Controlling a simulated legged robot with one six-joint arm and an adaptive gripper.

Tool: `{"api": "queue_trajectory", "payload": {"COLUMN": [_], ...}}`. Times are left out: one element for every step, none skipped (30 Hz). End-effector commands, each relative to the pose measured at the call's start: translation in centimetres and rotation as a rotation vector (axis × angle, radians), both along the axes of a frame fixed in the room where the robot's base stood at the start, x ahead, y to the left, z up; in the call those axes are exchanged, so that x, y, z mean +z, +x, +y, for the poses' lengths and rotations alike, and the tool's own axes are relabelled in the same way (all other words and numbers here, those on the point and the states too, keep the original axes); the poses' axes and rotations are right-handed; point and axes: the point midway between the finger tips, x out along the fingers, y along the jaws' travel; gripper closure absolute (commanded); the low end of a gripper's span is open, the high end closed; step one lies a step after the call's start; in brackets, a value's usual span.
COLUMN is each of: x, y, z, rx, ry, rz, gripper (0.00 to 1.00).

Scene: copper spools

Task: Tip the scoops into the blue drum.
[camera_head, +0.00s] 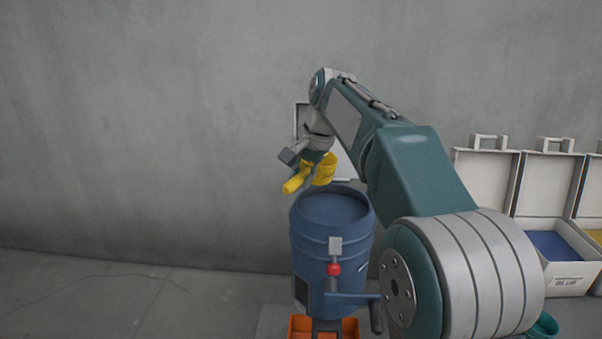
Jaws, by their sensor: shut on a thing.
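The blue drum (308,250) stands in the middle with its round top facing up. A red knob and a side lever are on its front. My gripper (304,160) is shut on the scoop above the drum's back left rim. What the scoop holds cannot be seen.
An orange tray (299,326) sits under the drum. Open white cases (567,271) with blue and yellow contents stand at the right. A teal bowl (544,327) is at the lower right. A grey wall is behind. The floor at the left is clear.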

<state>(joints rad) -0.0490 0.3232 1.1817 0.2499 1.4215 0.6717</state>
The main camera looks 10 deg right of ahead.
Motion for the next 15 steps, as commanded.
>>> {"api": "queue_trajectory", "payload": {"x": [-0.2,-0.4,-0.6,-0.2,0.4,0.9,1.3,1.7,2.1,2.4,2.7,3.0,3.2,3.4,3.7], "y": [0.1,0.1,0.1,0.1,0.0,0.0,0.0,-0.1,-0.1,0.0,0.0,0.0,0.0,0.0,-0.1], "z": [0.2,0.2,0.2,0.0,-0.1,-0.1,-0.1,-0.1,-0.1,-0.1,-0.1,-0.1,-0.1,-0.1,-0.1], "rx": [0.003,0.004,0.005,0.0,-0.002,-0.002,-0.001,-0.001,-0.001,-0.001,0.0,0.0,0.0,0.0,0.0], "ry": [-0.045,-0.074,-0.113,-0.124,-0.118,-0.116,-0.115,-0.115,-0.114,-0.113,-0.113,-0.114,-0.113,-0.113,-0.113], "rz": [0.03,0.053,0.082,0.087,0.081,0.08,0.08,0.08,0.081,0.081,0.08,0.082,0.081,0.081,0.081], "gripper": [1.0,1.0,1.0,1.0,1.0,1.0,1.0,1.0,1.0,1.0,1.0,1.0,1.0,1.0,1.0]}}
